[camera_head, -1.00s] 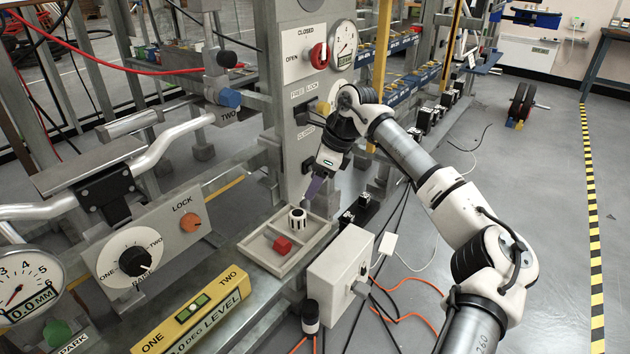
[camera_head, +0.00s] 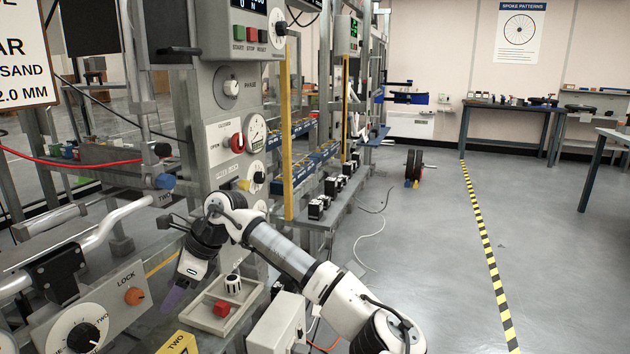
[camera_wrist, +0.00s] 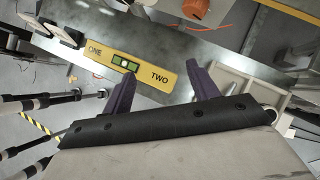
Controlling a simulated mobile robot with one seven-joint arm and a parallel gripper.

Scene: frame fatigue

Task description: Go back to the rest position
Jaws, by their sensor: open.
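My gripper shows in the head view (camera_head: 172,300) at the end of my bent white arm, left of the grey tray and above the bench. In the wrist view (camera_wrist: 160,92) its two purple fingers are apart with nothing between them. Beyond the fingers lies the yellow level (camera_wrist: 130,62) marked ONE and TWO; in the head view only a corner of it (camera_head: 180,344) shows at the bottom edge.
A control panel with an orange LOCK knob (camera_head: 134,296) and a black-and-white dial (camera_head: 80,338) stands left of my gripper. A grey column with a red knob (camera_head: 238,143) rises behind my arm. Open floor (camera_head: 430,250) lies to the right.

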